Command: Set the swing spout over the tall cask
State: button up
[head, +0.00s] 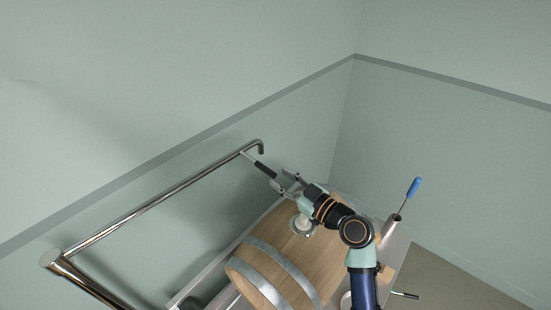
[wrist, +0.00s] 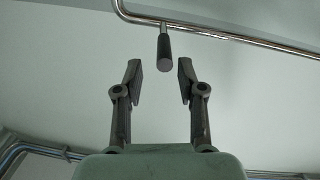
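The swing spout (head: 155,204) is a long chrome pipe running from a thick pivot at lower left to a down-turned end beside my gripper. A short rod with a black grip (head: 265,170) sticks out near that end. My gripper (head: 283,181) is open beside the black grip. In the wrist view the grip (wrist: 164,52) lies between and just beyond the open fingertips (wrist: 160,72), with gaps on both sides. The spout pipe (wrist: 235,37) crosses behind it. A wooden cask (head: 262,240) with steel bands is below my gripper; my arm hides part of it.
A blue-handled tool (head: 414,187) stands in a grey holder (head: 391,229) right of my arm. A small black-handled lever (head: 405,295) sticks out at lower right. Pale green walls rise behind. The floor at lower right looks clear.

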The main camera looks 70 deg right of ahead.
aim_at(263, 166)
jog(key=x, duration=0.2)
jog(key=p+x, duration=0.1)
jog(key=x, duration=0.4)
jog(key=shift+w+a, duration=0.2)
jog(key=shift+w, duration=0.3)
grip_shut()
